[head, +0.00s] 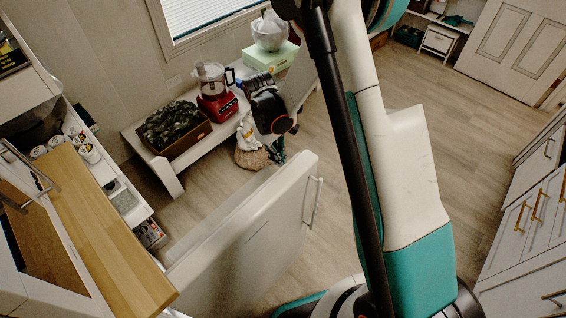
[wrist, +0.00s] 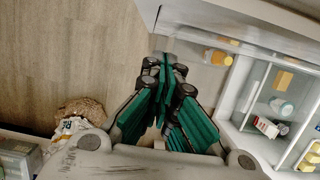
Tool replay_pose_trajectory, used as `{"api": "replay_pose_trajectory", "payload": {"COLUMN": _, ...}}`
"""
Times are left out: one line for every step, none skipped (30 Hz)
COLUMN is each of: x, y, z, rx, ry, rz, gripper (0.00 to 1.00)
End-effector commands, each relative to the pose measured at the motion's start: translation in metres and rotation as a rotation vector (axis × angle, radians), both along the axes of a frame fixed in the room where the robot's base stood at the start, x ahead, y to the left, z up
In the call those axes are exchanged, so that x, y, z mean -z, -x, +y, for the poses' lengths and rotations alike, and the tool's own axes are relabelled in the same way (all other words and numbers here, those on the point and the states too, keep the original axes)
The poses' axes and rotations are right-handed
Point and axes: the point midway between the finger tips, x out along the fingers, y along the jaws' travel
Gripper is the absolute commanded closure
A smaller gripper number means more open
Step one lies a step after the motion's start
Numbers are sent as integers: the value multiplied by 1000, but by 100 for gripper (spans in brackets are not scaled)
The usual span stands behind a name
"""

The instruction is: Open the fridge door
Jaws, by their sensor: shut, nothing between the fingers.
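The white fridge door (head: 235,245) stands swung open in the lower middle of the head view, its handle (head: 312,203) on the right-hand face. In the wrist view, a white panel edge (wrist: 195,18) and the lit fridge interior (wrist: 245,85) with shelves and food show on the right. My gripper (head: 277,152) is beyond the door's far top edge, on the side away from the handle. Its green fingers (wrist: 166,72) are shut and empty, pointing toward the fridge side. I cannot tell whether they touch the door.
A low white bench (head: 165,165) along the wall holds a red food processor (head: 214,92) and a crate of greens (head: 175,128). A sack (head: 250,155) stands on the floor beside it. A wooden counter (head: 105,235) is at left, drawers (head: 535,215) at right. Floor behind is clear.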

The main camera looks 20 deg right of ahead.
Motion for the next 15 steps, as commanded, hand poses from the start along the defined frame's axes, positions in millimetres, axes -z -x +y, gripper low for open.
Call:
{"api": "replay_pose_trajectory", "payload": {"x": -17, "y": -2, "z": 1, "rx": 0, "ry": 0, "rz": 0, "gripper": 100}}
{"api": "replay_pose_trajectory", "payload": {"x": -25, "y": -3, "z": 2, "rx": 0, "ry": 0, "rz": 0, "gripper": 100}}
{"api": "replay_pose_trajectory", "payload": {"x": -34, "y": -5, "z": 3, "rx": 0, "ry": 0, "rz": 0, "gripper": 100}}
{"api": "replay_pose_trajectory", "payload": {"x": -40, "y": -6, "z": 4, "rx": 0, "ry": 0, "rz": 0, "gripper": 100}}
{"api": "replay_pose_trajectory", "payload": {"x": -47, "y": -7, "z": 5, "rx": 0, "ry": 0, "rz": 0, "gripper": 100}}
{"api": "replay_pose_trajectory", "payload": {"x": -55, "y": -9, "z": 6, "rx": 0, "ry": 0, "rz": 0, "gripper": 100}}
{"api": "replay_pose_trajectory", "payload": {"x": -60, "y": -10, "z": 6, "rx": 0, "ry": 0, "rz": 0, "gripper": 100}}
{"api": "replay_pose_trajectory", "payload": {"x": -66, "y": -11, "z": 7, "rx": 0, "ry": 0, "rz": 0, "gripper": 100}}
{"api": "replay_pose_trajectory", "payload": {"x": -72, "y": -13, "z": 8, "rx": 0, "ry": 0, "rz": 0, "gripper": 100}}
{"api": "replay_pose_trajectory", "payload": {"x": -76, "y": -14, "z": 9, "rx": 0, "ry": 0, "rz": 0, "gripper": 100}}
{"api": "replay_pose_trajectory", "payload": {"x": -80, "y": -15, "z": 9, "rx": 0, "ry": 0, "rz": 0, "gripper": 100}}
{"api": "replay_pose_trajectory", "payload": {"x": -84, "y": -16, "z": 10, "rx": 0, "ry": 0, "rz": 0, "gripper": 100}}
{"api": "replay_pose_trajectory", "payload": {"x": -87, "y": -17, "z": 10, "rx": 0, "ry": 0, "rz": 0, "gripper": 100}}
{"api": "replay_pose_trajectory", "payload": {"x": -90, "y": -17, "z": 11, "rx": 0, "ry": 0, "rz": 0, "gripper": 100}}
{"api": "replay_pose_trajectory", "payload": {"x": -93, "y": -18, "z": 11, "rx": 0, "ry": 0, "rz": 0, "gripper": 100}}
